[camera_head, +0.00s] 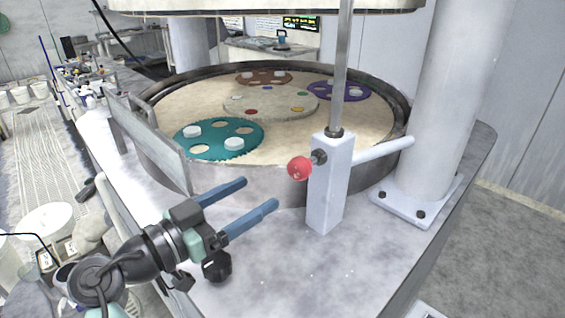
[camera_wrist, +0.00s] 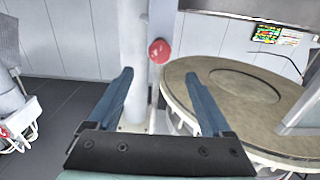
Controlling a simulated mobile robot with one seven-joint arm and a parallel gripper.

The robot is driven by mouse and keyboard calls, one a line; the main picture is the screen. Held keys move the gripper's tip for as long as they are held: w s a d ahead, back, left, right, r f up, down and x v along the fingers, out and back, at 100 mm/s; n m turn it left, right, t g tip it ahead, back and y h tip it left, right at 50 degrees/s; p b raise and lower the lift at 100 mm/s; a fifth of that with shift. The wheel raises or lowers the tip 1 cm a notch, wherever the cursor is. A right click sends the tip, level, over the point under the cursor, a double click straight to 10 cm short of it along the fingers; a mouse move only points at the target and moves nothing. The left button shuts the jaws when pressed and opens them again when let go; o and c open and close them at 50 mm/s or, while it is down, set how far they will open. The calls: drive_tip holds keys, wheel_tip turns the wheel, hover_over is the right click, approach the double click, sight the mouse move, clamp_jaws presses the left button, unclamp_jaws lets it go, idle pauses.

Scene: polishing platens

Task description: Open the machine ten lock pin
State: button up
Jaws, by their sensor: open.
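The lock pin has a red ball knob (camera_head: 299,168) on a short dark stem in the side of a light grey block (camera_head: 330,185). A vertical metal rod (camera_head: 342,75) rises from the top of the block. My gripper (camera_head: 260,194) is open and empty, its two blue fingers pointing toward the block. The fingertips are a little left of and below the knob in the head view, apart from it. In the wrist view the red knob (camera_wrist: 159,51) lies ahead, between and beyond the open fingers (camera_wrist: 159,77). The pin inside the block is hidden.
A round platen (camera_head: 375,135) with teal (camera_head: 213,153), brown and purple carriers sits behind the block. A flat upright panel (camera_head: 148,140) stands at its left rim. A thick white column (camera_head: 445,100) stands right of the block. The grey tabletop (camera_head: 290,265) in front is clear.

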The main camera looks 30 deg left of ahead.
sight(292, 172)
drive_tip(key=p+x, duration=0.2)
drive_tip(key=x, duration=0.7)
drive_tip(key=shift+w+d+r, duration=0.1)
drive_tip(key=shift+w+d, duration=0.05)
drive_tip(key=shift+w, duration=0.15)
drive_tip(key=shift+w+d+p, duration=0.2)
drive_tip(key=shift+w+p, duration=0.1)
drive_tip(key=shift+w, duration=0.35)
clamp_jaws()
